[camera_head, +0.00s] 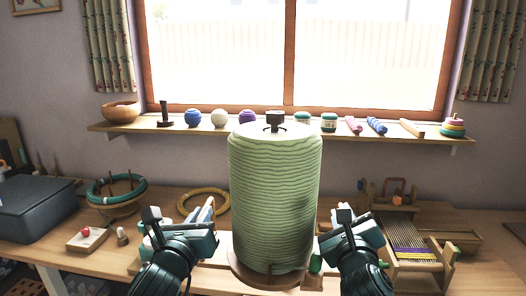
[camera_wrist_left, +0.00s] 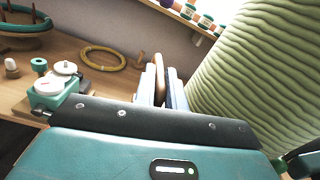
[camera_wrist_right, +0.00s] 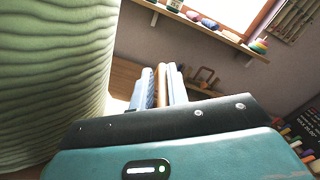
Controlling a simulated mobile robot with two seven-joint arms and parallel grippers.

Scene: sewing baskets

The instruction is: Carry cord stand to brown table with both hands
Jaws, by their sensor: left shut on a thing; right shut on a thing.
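The cord stand (camera_head: 275,190) is a tall drum of pale green cord with a dark knob on top and a round brown base (camera_head: 265,277). It is upright between my grippers, in front of the wooden table (camera_head: 110,255). The green cord also fills the right of the left wrist view (camera_wrist_left: 265,70) and the left of the right wrist view (camera_wrist_right: 50,80). My left gripper (camera_head: 206,212) and right gripper (camera_head: 345,214) are each shut on a brown wooden part (camera_wrist_left: 160,78), (camera_wrist_right: 161,86) beside the drum. How these parts join the stand is hidden. I cannot tell if the base touches anything.
A small loom (camera_head: 415,250) is to the right. A wall shelf (camera_head: 180,127) with yarn balls runs behind the stand.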

